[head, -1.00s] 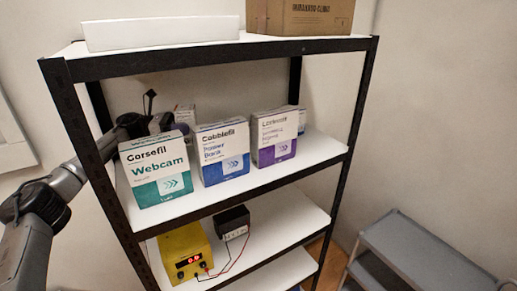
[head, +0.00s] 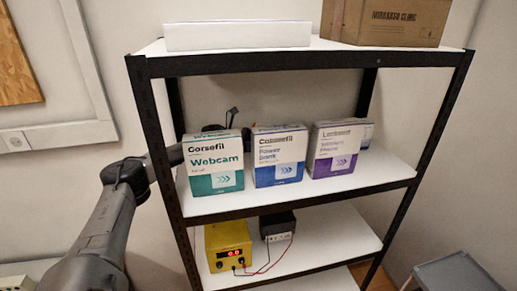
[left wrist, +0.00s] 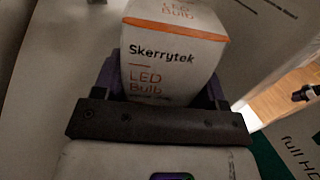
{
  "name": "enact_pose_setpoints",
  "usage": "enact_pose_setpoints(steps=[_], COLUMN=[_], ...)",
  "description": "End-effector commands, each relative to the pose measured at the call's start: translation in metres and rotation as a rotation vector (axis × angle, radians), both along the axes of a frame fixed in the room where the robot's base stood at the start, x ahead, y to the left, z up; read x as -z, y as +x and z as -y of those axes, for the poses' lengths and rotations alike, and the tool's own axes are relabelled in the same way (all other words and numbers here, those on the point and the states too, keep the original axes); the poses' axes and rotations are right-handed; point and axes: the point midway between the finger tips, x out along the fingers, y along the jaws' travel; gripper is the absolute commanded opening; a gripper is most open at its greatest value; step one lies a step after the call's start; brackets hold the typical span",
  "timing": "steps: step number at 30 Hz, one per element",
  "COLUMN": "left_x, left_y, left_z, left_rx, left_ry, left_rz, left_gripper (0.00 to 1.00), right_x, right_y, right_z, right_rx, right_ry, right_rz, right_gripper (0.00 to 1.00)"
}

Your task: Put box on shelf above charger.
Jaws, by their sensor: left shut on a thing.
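My left gripper (left wrist: 162,88) is shut on a white LED bulb box (left wrist: 168,45) with an orange stripe, one finger at each side. In the head view my left arm reaches in from the left behind the webcam box (head: 214,165), which hides the gripper and the held box. Whether the held box touches the shelf cannot be told. The yellow charger (head: 228,246), with a red display, stands on the lower shelf, wired to a black battery (head: 278,226). The white shelf (head: 300,196) above it carries the row of boxes. My right gripper is not in view.
A power bank box (head: 278,158) and a purple-white box (head: 334,150) stand right of the webcam box, with another box (head: 366,133) partly behind. Dark rack posts (head: 158,140) flank the shelf. A white box and a carton (head: 388,20) sit on top. Clear shelf lies at right.

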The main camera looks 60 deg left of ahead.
Motion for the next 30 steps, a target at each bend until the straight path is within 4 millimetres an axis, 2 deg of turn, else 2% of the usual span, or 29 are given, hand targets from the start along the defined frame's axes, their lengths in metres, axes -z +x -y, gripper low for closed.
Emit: enact_pose_setpoints(steps=[7,20,21,28,30], left_x=[0.028,0.034,0.033,0.033,0.032], left_y=[0.000,0.000,0.000,0.000,0.000], left_z=[0.000,0.000,0.000,0.000,0.000], left_rx=[-0.001,0.000,0.000,0.000,0.000], left_ry=[-0.003,-0.001,-0.001,0.000,0.000], left_rz=[-0.002,-0.001,-0.001,-0.001,-0.001], left_gripper=[0.42,0.42,0.67,0.89,0.91], right_x=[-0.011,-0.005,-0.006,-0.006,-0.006], right_y=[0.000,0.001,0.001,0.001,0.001], right_z=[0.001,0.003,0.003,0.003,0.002], right_rx=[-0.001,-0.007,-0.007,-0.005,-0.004], right_ry=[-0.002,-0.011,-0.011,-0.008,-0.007], right_rz=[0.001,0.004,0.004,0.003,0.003], right_gripper=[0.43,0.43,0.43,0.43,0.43])
